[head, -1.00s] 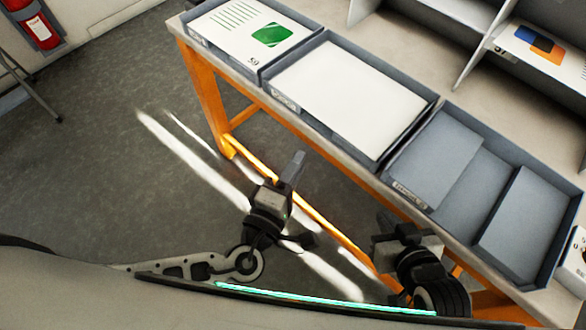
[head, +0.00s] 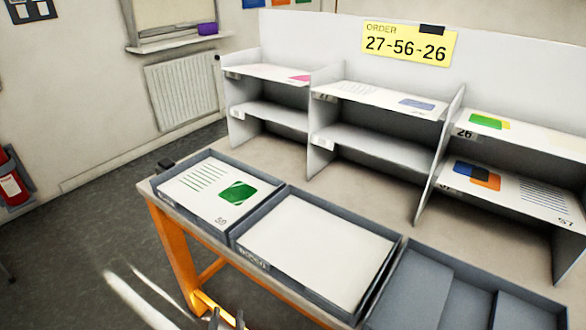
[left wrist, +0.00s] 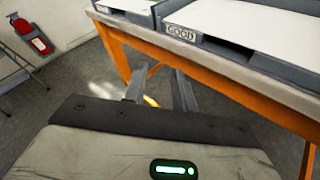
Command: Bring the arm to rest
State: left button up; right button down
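My left gripper (head: 228,319) shows only by its fingertips at the bottom edge of the head view, in front of the orange-legged table (head: 172,250). In the left wrist view the same gripper (left wrist: 160,90) has its two grey fingers apart with nothing between them. It is below and in front of the tabletop, clear of the table as far as I can see. My right gripper is out of both current views.
On the table stand a tray with a green-marked sheet (head: 215,192), a tray with a blank white sheet (head: 320,250) and a grey divided tray (head: 470,285). Behind are shelves (head: 380,147) under a yellow order sign (head: 408,45). Floor (head: 75,245) is free at left.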

pick_arm(q)
jog(key=s+a+m+g+h, duration=0.1)
jog(key=s+a+m+g, duration=0.3)
jog(key=m, duration=0.8)
jog(key=s+a+f+m+g, duration=0.1)
jog(key=s+a+m+g, duration=0.3)
jog(key=m, duration=0.8)
jog(key=s+a+m+g+h, duration=0.1)
jog(key=s+m+g, duration=0.35)
jog(key=m, duration=0.75)
jog(key=w+d+f+t+h, duration=0.3)
jog(key=w+d+f+t, duration=0.2)
jog(key=t, duration=0.3)
jog(key=shift+d+f, duration=0.35)
jog(key=shift+d, duration=0.3)
